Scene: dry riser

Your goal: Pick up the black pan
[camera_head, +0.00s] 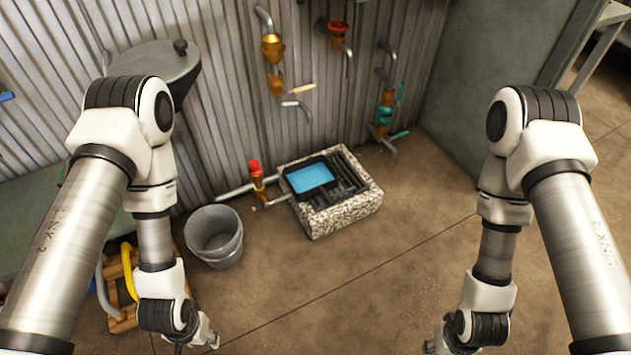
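A black square pan (331,183) with bright blue inside rests on the dark grate of a speckled stone basin (342,216) on the floor by the wall. My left gripper (208,342) is at the bottom of the head view, below and left of the basin and well apart from the pan. My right gripper (432,347) is at the bottom edge, below and right of the basin, also apart from it. Both grippers are small and partly cut off, so their finger openings are not clear.
A grey bucket (214,238) stands left of the basin. A red-topped valve (256,178) and pipe sit beside the basin. Valves hang on the corrugated wall (225,110) above. A wooden frame (122,318) lies at lower left. The floor in front is clear.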

